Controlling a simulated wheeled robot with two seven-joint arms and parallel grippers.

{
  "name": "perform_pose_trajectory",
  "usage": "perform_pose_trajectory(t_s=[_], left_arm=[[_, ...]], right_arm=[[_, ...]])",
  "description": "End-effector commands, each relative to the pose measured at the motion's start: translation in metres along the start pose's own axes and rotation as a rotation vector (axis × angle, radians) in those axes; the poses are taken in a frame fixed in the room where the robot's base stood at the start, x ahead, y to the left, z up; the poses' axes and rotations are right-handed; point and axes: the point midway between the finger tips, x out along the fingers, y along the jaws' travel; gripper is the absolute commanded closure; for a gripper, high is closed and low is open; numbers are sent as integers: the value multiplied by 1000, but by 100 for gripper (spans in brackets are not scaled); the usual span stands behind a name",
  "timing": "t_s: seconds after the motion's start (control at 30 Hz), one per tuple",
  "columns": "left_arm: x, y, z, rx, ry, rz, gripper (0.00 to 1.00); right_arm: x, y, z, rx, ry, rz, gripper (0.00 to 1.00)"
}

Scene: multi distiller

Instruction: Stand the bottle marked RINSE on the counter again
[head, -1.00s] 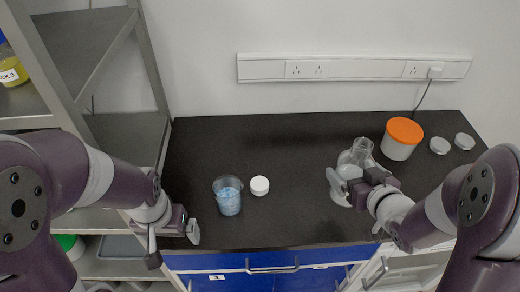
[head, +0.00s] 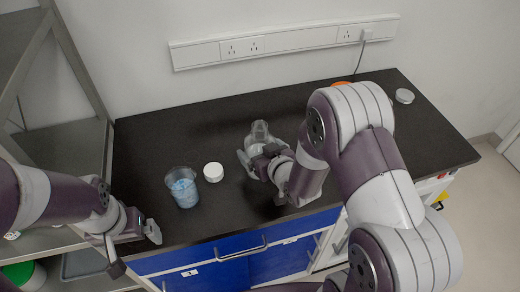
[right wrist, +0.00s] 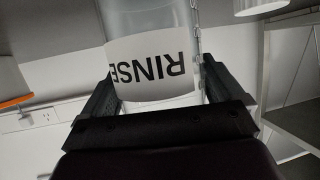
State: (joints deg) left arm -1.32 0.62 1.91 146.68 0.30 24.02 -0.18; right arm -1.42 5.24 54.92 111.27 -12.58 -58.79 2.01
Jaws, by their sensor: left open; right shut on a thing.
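The RINSE bottle (head: 260,134) is clear, with its open neck up, above or on the dark counter (head: 330,115); I cannot tell whether its base touches. My right gripper (head: 262,160) is shut around its body. In the right wrist view the bottle (right wrist: 150,15) is between the fingers (right wrist: 158,105), its RINSE label upside down in that picture. My left gripper (head: 135,240) is open and empty by the counter's front left edge.
A beaker of blue pieces (head: 182,188) and a white cap (head: 213,172) stand left of the bottle. An orange-lidded tub (head: 341,84) is mostly hidden behind my right arm. A grey lid (head: 404,96) lies at the right.

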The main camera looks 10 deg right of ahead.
Motion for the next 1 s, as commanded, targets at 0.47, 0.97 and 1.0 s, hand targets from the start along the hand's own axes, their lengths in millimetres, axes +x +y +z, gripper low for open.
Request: perform_pose_trajectory(t_s=[0.47,0.97,1.0], left_arm=[[3,0,0,0,0,0,0],[1,0,0,0,0,0,0],[1,0,0,0,0,0,0]], right_arm=[[1,0,2,0,2,0,0],[-59,1,-2,0,3,3,0],[-68,1,-2,0,4,2,0]])
